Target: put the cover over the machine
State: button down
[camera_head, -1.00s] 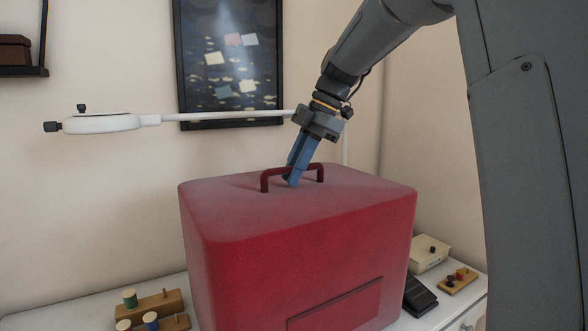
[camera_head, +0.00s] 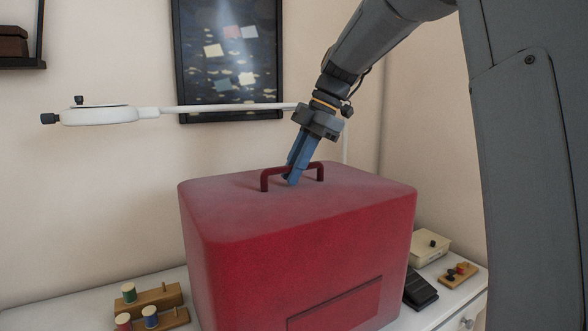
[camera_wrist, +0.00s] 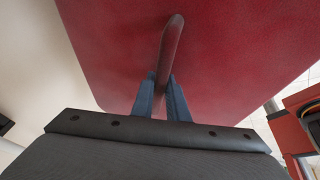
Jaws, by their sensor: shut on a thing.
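The cover (camera_head: 300,240) is a large red box-like hood with rounded edges, a dark red handle (camera_head: 265,180) on top and a flat pocket on its front. It stands over the white table, upright; whether its lower edge touches the table is out of frame. My gripper (camera_head: 291,178) comes down from the upper right and is shut on the handle. In the wrist view the two blue fingers (camera_wrist: 161,98) sit on either side of the handle bar, above the red top (camera_wrist: 220,50). No machine shows; anything inside the cover is hidden.
On the white table (camera_head: 150,280), a wooden thread rack (camera_head: 160,300) with spools stands at left. A black pedal (camera_head: 420,290), a cream box (camera_head: 430,247) and a small wooden spool holder (camera_head: 458,275) are at right. A white lamp arm (camera_head: 220,107) crosses behind.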

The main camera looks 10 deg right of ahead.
jog(key=shift+f, duration=0.4)
jog(key=c, duration=1.7)
grip_release()
jog(key=shift+o, duration=0.2)
